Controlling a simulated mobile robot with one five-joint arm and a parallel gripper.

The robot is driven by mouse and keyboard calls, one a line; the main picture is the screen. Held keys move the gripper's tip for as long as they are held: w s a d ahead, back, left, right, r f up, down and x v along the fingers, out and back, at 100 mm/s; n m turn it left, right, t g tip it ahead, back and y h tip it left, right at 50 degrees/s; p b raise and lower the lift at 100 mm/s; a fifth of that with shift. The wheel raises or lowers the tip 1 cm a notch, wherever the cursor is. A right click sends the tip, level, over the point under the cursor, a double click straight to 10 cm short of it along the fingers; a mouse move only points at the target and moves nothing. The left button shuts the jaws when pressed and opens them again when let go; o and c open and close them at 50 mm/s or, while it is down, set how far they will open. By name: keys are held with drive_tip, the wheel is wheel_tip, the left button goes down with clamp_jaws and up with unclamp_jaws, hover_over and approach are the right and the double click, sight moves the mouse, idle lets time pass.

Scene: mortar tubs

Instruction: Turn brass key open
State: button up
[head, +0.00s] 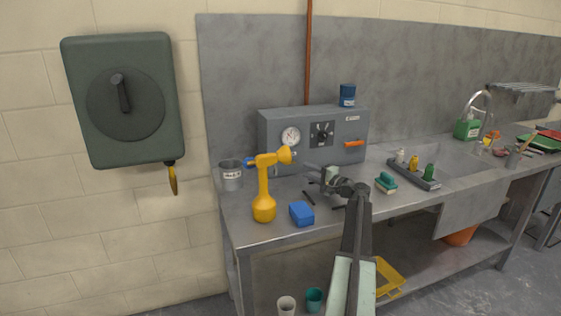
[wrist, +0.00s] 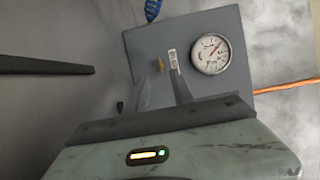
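A small brass key (wrist: 158,66) shows in the wrist view on the grey panel box, close to the tip of the left finger, which partly covers it. My gripper (wrist: 167,63) points at the panel face, and its two fingers stand apart with a narrow gap. I cannot tell whether a finger touches the key. In the head view my gripper (head: 312,168) is in front of the lower part of the panel box (head: 341,158). I cannot make out the key there; the orange nozzle bottle (head: 263,190) stands before that side.
A blue block (head: 301,214), a metal cup (head: 231,176) and a teal brush (head: 386,182) stand on the bench around my arm. A bottle tray (head: 414,174) is right.

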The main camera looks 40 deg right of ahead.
drive_tip(key=shift+w+d, duration=0.1)
drive_tip(key=shift+w, duration=0.25)
drive_tip(key=w, duration=0.7)
drive_tip(key=shift+w, duration=0.4)
drive_tip(key=shift+c, duration=0.3)
